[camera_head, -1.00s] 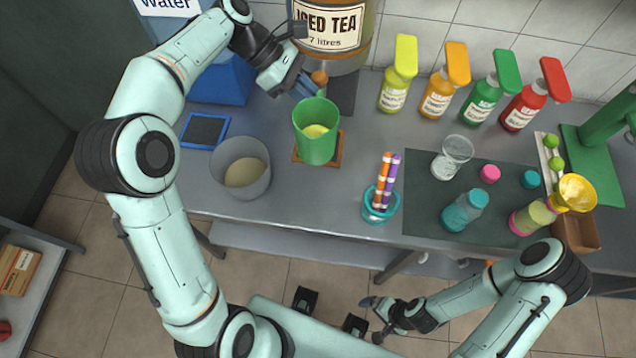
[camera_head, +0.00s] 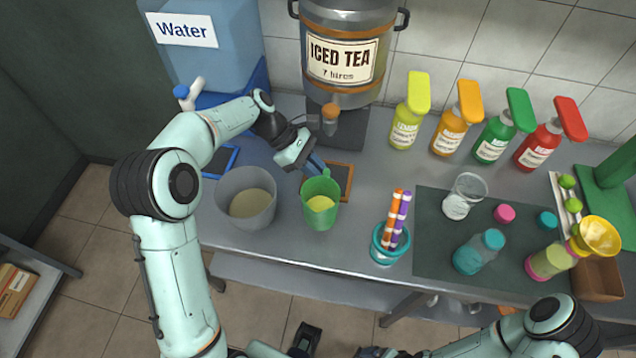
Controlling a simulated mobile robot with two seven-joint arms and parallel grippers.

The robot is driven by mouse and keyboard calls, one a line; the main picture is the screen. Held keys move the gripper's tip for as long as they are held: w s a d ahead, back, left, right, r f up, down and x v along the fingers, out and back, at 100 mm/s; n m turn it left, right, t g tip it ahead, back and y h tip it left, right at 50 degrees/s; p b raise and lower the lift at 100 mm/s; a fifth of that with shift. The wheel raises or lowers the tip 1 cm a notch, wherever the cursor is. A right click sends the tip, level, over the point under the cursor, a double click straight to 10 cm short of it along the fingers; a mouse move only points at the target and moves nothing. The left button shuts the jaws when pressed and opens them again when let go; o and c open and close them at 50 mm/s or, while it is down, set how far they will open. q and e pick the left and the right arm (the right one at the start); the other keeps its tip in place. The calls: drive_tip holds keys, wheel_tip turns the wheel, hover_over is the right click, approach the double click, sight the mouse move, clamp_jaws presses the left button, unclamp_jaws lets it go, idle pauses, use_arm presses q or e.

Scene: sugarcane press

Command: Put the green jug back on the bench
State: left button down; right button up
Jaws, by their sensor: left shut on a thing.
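The green jug (camera_head: 321,212) is upright with yellowish contents. It is at the front-left of the brown-edged square mat (camera_head: 343,184), off most of it, and right beside the grey bucket (camera_head: 232,217). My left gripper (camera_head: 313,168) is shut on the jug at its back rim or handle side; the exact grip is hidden. I cannot tell whether the jug's base touches the grey bench (camera_head: 300,255) or hangs just above it. My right gripper (camera_head: 377,352) is only partly in view at the bottom edge, low in front of the bench.
The iced tea dispenser (camera_head: 350,50) and blue water tank (camera_head: 215,50) stand behind. A teal cup (camera_head: 389,251) with striped straws is to the right. Clear bench lies between the jug and the teal cup.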

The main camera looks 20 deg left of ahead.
use_arm(q)
wheel_tip(320, 180, down, 5)
drive_tip(key=shift+b, duration=0.3)
drive_tip(key=shift+f, duration=0.1)
drive_tip(key=c, duration=1.1)
unclamp_jaws()
drive_tip(key=p+v, duration=0.1)
drive_tip(key=v, duration=1.1)
drive_tip(key=shift+p, duration=0.35)
